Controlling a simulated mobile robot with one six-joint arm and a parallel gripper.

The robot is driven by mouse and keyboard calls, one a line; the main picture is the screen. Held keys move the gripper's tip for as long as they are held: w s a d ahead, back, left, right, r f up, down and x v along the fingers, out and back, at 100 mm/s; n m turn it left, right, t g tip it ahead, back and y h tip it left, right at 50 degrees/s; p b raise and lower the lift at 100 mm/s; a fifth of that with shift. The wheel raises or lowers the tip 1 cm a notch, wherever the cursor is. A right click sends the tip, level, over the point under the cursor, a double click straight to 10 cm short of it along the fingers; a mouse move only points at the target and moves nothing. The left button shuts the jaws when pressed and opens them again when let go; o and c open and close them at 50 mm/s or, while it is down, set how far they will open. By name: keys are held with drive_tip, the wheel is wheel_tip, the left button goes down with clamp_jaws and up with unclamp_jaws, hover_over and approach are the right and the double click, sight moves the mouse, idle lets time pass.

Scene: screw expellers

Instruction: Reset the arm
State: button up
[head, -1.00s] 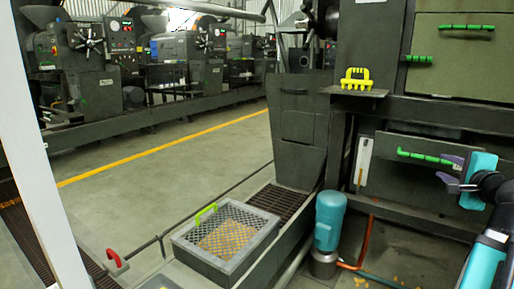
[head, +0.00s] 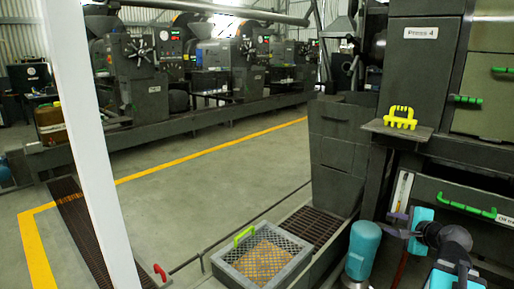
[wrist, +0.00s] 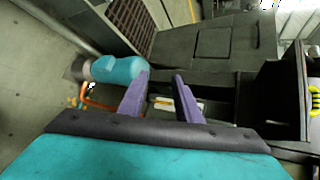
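My arm ends in a teal gripper with purple fingers (head: 398,222), low at the right in the head view, in front of the press. In the wrist view the two purple fingers (wrist: 162,80) stand apart with nothing between them, so my gripper is open and empty. The fingers point toward the dark press housing (wrist: 215,45). The teal motor (wrist: 118,70) appears just left of the left finger in the wrist view. In the head view the motor (head: 363,250) stands on the floor left of my gripper.
Green handles (head: 466,209) stick out at the right. A mesh-topped tray (head: 225,267) with a green handle sits at lower middle. A white post (head: 88,130) stands left; the aisle floor is open.

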drive_tip(key=s+a+f+n+g+y+p, duration=0.1)
drive_tip(key=a+f+n+g+y+p, duration=0.15)
drive_tip(key=a+f+p, duration=0.65)
drive_tip(key=a+f+n+g+y+p, duration=0.1)
drive_tip(key=a+f+n+g+p, duration=0.2)
drive_tip(key=a+f, duration=0.7)
drive_tip(key=s+a+f+n+g+p, duration=0.2)
drive_tip(key=s+a+f+g+p, duration=0.15)
drive_tip(key=s+a, duration=0.4)
drive_tip(key=s+a+f+n+g+p, duration=0.2)
drive_tip(key=s+a+f+g+p, duration=0.15)
drive_tip(key=s+a, duration=0.35)
drive_tip(key=s+f+n+g+h+p, duration=0.2)
drive_tip(key=s+n, duration=0.3)
drive_tip(key=s, duration=0.5)
drive_tip(key=s+d+f+n+g+h+p, duration=0.1)
drive_tip(key=s+f+n+g+p, duration=0.2)
drive_tip(key=s+n, duration=0.3)
drive_tip(key=s+f, duration=0.1)
drive_tip(key=s, duration=0.3)
drive_tip(key=shift+s+d+h+p, duration=0.15)
drive_tip(key=shift+s+h+p, duration=0.2)
drive_tip(key=shift+s, duration=0.05)
